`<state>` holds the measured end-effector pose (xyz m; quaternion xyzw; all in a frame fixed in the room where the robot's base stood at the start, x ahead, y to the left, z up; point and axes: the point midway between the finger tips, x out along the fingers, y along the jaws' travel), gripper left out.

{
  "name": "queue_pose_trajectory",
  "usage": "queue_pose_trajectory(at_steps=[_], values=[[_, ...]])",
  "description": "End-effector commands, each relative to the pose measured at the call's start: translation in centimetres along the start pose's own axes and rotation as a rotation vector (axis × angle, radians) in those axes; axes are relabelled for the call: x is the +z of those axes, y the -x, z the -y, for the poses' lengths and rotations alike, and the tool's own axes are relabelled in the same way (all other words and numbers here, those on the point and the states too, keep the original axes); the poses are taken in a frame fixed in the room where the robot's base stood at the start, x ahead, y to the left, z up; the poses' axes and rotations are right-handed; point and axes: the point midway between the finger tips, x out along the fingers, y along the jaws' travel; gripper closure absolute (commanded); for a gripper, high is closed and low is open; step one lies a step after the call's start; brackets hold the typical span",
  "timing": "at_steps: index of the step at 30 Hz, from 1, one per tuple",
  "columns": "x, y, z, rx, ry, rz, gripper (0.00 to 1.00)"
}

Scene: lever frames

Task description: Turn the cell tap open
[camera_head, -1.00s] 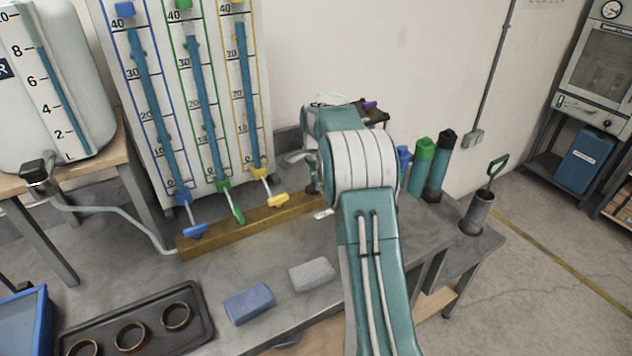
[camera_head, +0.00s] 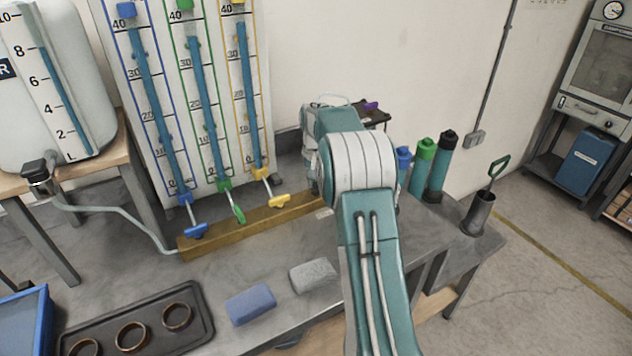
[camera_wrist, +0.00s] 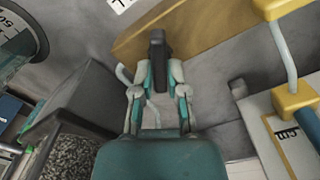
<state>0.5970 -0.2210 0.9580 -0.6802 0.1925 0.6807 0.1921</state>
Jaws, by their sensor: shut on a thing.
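My gripper (camera_wrist: 158,95) shows in the wrist view, its two fingers closed around a dark, narrow handle (camera_wrist: 157,48). The handle stands in front of a brown wooden strip (camera_wrist: 205,25); I take it for the cell tap's lever, though its base is hidden by the gripper. In the head view my arm hides the gripper and this handle. The wooden rail (camera_head: 248,226) runs toward my arm there. The yellow tap also shows at the right of the wrist view (camera_wrist: 297,101).
A blue block (camera_head: 250,304) and a grey block (camera_head: 313,275) lie on the bench near my arm. A dark tray (camera_head: 200,328) with rings is at the front left. Several coloured cylinders (camera_head: 421,172) stand right of my arm. A dark box of gravel (camera_wrist: 65,150) is left of the gripper.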

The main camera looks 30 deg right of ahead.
Motion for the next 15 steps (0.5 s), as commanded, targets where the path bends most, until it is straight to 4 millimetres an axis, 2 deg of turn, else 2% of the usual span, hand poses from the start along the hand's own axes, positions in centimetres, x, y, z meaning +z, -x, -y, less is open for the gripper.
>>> queue_pose_trajectory(at_steps=[15], values=[[-0.07,0.00,0.37,-0.002,0.423,-0.006,1.00]])
